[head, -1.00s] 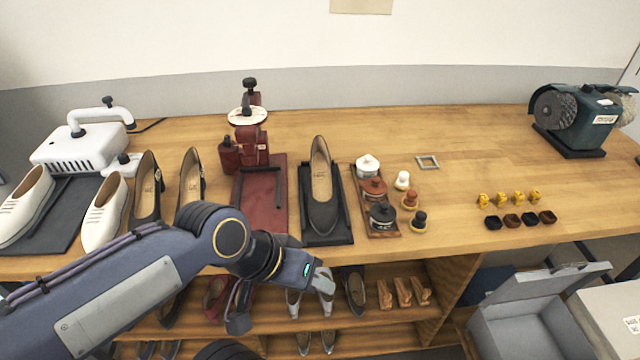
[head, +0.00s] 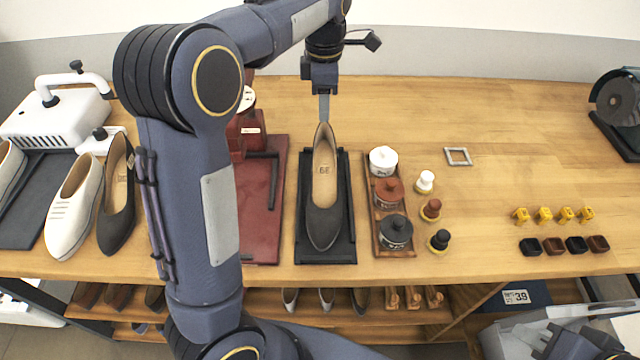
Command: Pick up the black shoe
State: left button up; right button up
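A black shoe (head: 324,226) with a tan insole lies on a dark tray (head: 345,253) in the middle of the bench, toe toward me, heel away. Another black shoe (head: 117,216) stands at the left, beside a white shoe. My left gripper (head: 323,112) points down at the heel end of the middle shoe. Its fingers are seen in line, so I cannot tell whether they touch the heel or how wide apart they are. Part of my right gripper (head: 582,346) shows at the bottom right edge, away from the shoes. Its fingertips are not clear.
A red press (head: 248,132) on a red base stands left of the tray, partly behind my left arm. Lidded jars (head: 383,161) on a wooden tray and small daubers stand close on the right. Yellow pieces and small dishes lie further right.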

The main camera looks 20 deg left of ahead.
aim_at(324, 125)
pick_arm(q)
notch_tip(324, 125, down, 7)
jog(key=shift+s+r, duration=0.1)
dwell(0.3)
grip_shut()
